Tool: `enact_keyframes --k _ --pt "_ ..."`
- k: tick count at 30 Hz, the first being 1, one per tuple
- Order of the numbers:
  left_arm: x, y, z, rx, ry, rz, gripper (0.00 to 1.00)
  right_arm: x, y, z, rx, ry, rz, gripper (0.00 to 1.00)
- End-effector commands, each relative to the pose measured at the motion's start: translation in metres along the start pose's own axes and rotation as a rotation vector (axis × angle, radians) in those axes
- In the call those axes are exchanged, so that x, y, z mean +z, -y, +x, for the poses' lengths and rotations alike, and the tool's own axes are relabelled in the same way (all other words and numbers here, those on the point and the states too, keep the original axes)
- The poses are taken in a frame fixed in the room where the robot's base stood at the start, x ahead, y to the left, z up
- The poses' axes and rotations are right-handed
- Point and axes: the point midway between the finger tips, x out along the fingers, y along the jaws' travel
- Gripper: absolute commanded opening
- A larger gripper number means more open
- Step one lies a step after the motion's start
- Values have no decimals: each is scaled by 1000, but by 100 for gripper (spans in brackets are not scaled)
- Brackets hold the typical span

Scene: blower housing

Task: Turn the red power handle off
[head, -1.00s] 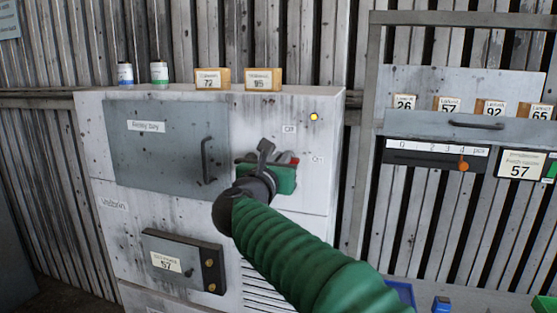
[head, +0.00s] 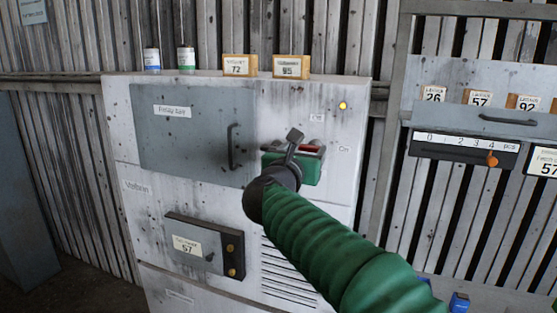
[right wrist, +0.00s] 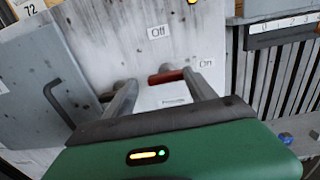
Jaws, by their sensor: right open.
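The red power handle (right wrist: 166,76) shows in the right wrist view on the white cabinet's front, lying roughly sideways with its red end towards the "On" label (right wrist: 207,63). The "Off" label (right wrist: 158,31) is above it. My right gripper (right wrist: 160,80) is open, with one finger on each side of the red part; I cannot tell whether either finger touches it. In the head view my right gripper (head: 293,146) is in front of the handle and hides most of it; only a bit of red (head: 312,149) shows. My left gripper is not in view.
A grey relay bay door (head: 190,130) with a bar handle (head: 234,147) is left of the gripper. A yellow lamp (head: 343,105) is lit above right. A small numbered box (head: 203,246) juts out below. Small cans and number cards stand on top of the cabinet.

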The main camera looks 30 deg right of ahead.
Motion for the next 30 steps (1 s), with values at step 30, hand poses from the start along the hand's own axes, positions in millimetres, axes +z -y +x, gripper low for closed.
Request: enact_keyframes --k 30 --pt "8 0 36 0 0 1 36 3 -12 -99 -8 15 -8 84"
